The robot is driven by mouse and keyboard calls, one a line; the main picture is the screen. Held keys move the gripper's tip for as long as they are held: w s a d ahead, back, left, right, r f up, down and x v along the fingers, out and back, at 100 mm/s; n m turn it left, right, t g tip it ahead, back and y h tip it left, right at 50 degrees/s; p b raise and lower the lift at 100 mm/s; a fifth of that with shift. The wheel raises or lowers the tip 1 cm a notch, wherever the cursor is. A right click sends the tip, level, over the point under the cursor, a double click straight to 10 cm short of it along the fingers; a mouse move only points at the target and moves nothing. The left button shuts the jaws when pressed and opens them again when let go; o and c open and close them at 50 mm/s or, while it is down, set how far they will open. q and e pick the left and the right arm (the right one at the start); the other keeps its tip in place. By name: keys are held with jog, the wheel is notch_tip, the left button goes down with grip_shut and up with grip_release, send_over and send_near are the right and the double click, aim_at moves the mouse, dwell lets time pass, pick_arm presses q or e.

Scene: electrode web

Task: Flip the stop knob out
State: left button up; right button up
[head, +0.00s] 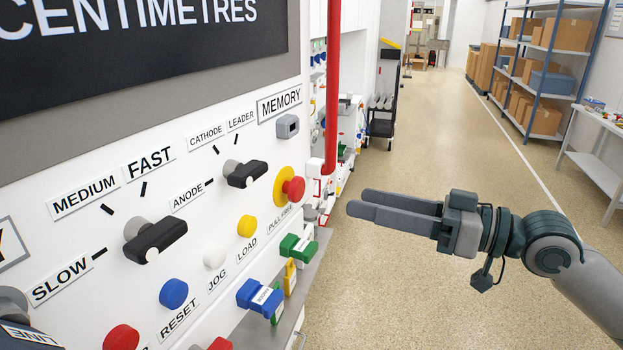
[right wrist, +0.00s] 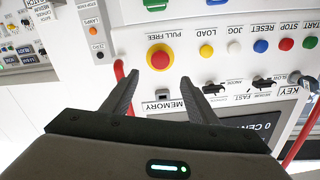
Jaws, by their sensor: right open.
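The stop knob (head: 292,188) is a red mushroom button on a yellow ring, on the white panel in the middle of the head view. A label near it reads PULL FREE. It also shows in the right wrist view (right wrist: 159,58), beyond and between the fingertips. My right gripper (head: 358,203) is to the right of the knob in the head view, its fingers pointing toward the panel. It is open and empty, with a gap between it and the knob. The open fingers also frame the right wrist view (right wrist: 158,82). My left gripper is not in view.
A yellow LOAD button (head: 247,226) and a white JOG button (head: 214,255) sit near the knob. A black selector (head: 246,174) is to its upper left. Green (head: 298,247) and blue (head: 260,296) blocks stick out below. A red vertical pipe (head: 332,90) stands behind.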

aim_at(301, 188)
jog(key=p+x, duration=0.4)
jog(key=x, duration=0.5)
jog(key=shift+w+a+r, duration=0.15)
jog(key=shift+a, duration=0.05)
jog(key=shift+w+a, duration=0.3)
jog(key=shift+a, duration=0.3)
